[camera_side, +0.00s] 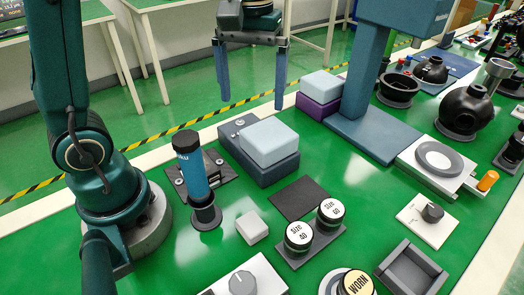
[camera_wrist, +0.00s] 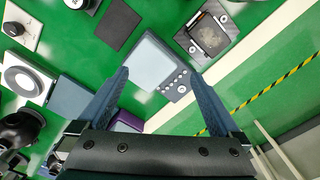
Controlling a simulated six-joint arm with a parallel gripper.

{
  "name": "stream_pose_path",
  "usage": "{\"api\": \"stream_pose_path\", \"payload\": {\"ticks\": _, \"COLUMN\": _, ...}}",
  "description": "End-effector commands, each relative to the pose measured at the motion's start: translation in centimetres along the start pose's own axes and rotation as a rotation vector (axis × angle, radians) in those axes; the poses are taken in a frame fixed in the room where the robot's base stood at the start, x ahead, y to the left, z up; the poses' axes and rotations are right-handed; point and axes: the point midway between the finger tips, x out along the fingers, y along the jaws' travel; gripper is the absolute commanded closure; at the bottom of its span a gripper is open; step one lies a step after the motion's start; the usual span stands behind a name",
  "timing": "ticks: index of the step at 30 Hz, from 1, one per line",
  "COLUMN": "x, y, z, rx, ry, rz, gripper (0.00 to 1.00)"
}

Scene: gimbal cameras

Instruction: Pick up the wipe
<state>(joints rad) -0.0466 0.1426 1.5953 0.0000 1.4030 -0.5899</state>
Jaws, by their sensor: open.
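I cannot tell for sure which thing is the wipe. A flat dark square (camera_side: 298,198) lies on the green bench, and it also shows in the wrist view (camera_wrist: 118,24). A pale blue block sits on a purple block (camera_side: 318,106); the purple one shows partly behind my left finger in the wrist view (camera_wrist: 127,121). Another pale blue pad (camera_side: 268,140) tops a grey-blue box (camera_side: 270,173). My gripper (camera_side: 251,103) hangs open and empty above the bench, its fingers pointing down. In the wrist view its fingertips (camera_wrist: 159,74) frame the grey-blue box.
A blue tube (camera_side: 190,168) stands in a black holder left of the box. A blue column (camera_side: 365,75) rises on the right. Two round jars (camera_side: 313,228), a small white block (camera_side: 252,228) and a grey open tray (camera_side: 412,270) stand nearer the camera.

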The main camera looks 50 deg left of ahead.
Motion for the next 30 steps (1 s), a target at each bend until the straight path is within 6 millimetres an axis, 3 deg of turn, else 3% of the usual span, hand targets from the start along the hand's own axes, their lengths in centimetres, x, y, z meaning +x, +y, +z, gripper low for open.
{"api": "stream_pose_path", "payload": {"ticks": 13, "x": 0.0, "y": 0.0, "z": 0.1, "rx": 0.001, "ry": -0.001, "rz": 0.0, "gripper": 0.03}}
{"api": "stream_pose_path", "payload": {"ticks": 16, "x": 0.9, "y": 0.7, "z": 0.8, "rx": 0.045, "ry": -0.004, "rz": -0.003, "gripper": 0.03}}
{"api": "stream_pose_path", "payload": {"ticks": 23, "x": 6.9, "y": 3.7, "z": 7.0, "rx": 0.369, "ry": -0.01, "rz": -0.009, "gripper": 0.03}}
{"api": "stream_pose_path", "payload": {"ticks": 27, "x": 9.8, "y": 4.0, "z": 10.8, "rx": 0.543, "ry": -0.006, "rz": -0.006, "gripper": 0.03}}
{"api": "stream_pose_path", "payload": {"ticks": 30, "x": 10.9, "y": 3.9, "z": 12.2, "rx": 0.611, "ry": -0.004, "rz": -0.004, "gripper": 0.03}}
